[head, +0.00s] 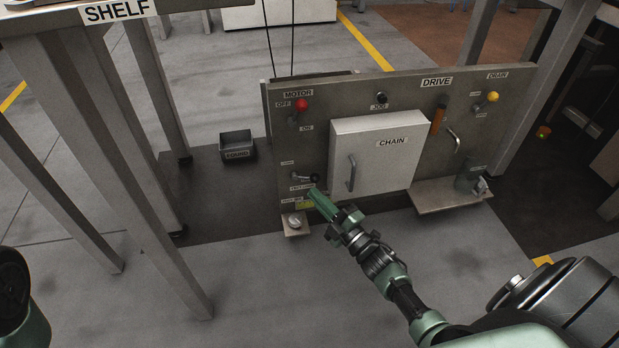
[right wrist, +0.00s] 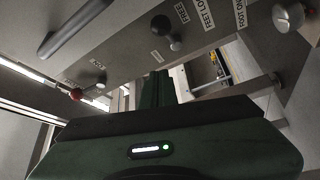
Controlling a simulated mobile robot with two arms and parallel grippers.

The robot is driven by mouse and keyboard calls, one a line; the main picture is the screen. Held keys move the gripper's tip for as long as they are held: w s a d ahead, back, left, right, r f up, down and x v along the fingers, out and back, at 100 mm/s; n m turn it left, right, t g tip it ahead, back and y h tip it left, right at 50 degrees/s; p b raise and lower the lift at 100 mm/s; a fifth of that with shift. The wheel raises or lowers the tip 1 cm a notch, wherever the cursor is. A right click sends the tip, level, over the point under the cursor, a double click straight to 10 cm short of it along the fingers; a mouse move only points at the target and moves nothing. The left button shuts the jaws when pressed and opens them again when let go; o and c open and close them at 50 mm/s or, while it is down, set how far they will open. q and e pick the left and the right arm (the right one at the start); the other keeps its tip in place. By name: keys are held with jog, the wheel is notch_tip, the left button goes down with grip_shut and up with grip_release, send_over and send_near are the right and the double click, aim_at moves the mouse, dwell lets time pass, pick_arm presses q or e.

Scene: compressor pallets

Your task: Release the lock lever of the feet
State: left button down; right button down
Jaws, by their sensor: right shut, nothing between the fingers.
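The feet lock lever (head: 306,177) is a small dark lever with a round knob, low on the left of the grey panel (head: 350,98). In the right wrist view the lever (right wrist: 167,34) shows next to the labels FREE and FEET LOCK. My right gripper (head: 314,193) is shut and empty, just below and in front of the lever; in the head view the tips overlap the panel close to the knob. In the wrist view its fingers (right wrist: 158,88) point up, with the lever apart beyond them. My left gripper is not in view.
A white CHAIN door (head: 378,150) with a handle is right of the lever. The red MOTOR knob (head: 302,104) is above. A small ledge with a round knob (head: 295,221) juts out below. A dark FOUND bin (head: 237,146) and shelf legs stand left. The floor in front is clear.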

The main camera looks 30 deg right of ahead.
jog(key=shift+s+f+p, duration=0.1)
jog(key=shift+s+f, duration=0.15)
jog(key=shift+s, duration=0.35)
jog(key=shift+s+f+p, duration=0.15)
jog(key=shift+s+f, duration=0.15)
jog(key=shift+s, duration=0.3)
jog(key=shift+s+f+p, duration=0.1)
jog(key=shift+s+f, duration=0.15)
jog(key=shift+s, duration=0.35)
